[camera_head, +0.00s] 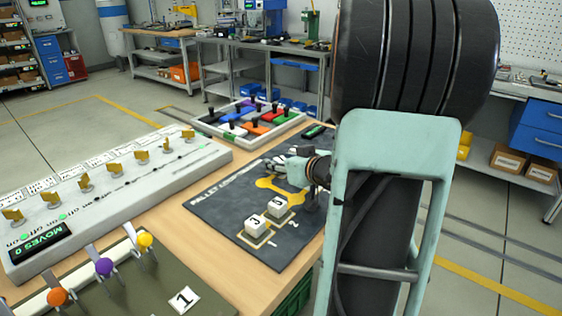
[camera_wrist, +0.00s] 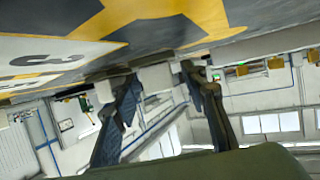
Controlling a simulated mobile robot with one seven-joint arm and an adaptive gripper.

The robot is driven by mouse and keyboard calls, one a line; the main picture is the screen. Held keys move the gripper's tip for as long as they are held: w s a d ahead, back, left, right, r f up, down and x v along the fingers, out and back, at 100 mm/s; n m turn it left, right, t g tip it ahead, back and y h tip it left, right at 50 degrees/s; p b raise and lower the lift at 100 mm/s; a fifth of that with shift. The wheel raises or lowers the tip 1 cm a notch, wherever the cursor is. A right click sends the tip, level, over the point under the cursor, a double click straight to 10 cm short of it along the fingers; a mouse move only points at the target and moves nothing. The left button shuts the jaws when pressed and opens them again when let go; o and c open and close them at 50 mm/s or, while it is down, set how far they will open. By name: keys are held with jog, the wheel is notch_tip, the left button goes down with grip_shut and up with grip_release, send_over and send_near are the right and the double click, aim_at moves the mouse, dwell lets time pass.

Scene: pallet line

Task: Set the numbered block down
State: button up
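My gripper (camera_head: 287,165) is level over the far part of the dark mat (camera_head: 213,211), pointing left, near a yellow printed shape (camera_head: 283,190). In the wrist view, which is upside down, the two fingers (camera_wrist: 158,78) stand apart with a pale block (camera_wrist: 155,77) between their tips, close to the mat surface. No number can be read on it. In the head view, a white block marked 3 (camera_head: 257,226) and another white numbered block (camera_head: 278,207) sit on yellow-outlined pads at the mat's near side. My arm hides the mat's right part.
A long grey panel with yellow switches (camera_head: 113,170) and a MOVES 0 display (camera_head: 39,243) lies left. Coloured-knob levers (camera_head: 104,267) stand in front. A tray of coloured tiles (camera_head: 247,120) lies behind the mat. The wooden table's right edge is close to the mat.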

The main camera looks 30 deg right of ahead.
jog(key=shift+r, duration=0.1)
jog(key=shift+s+r, duration=0.2)
jog(key=p+v, duration=0.4)
jog(key=v, duration=0.6)
jog(key=shift+s+r, duration=0.15)
jog(key=shift+s, duration=0.65)
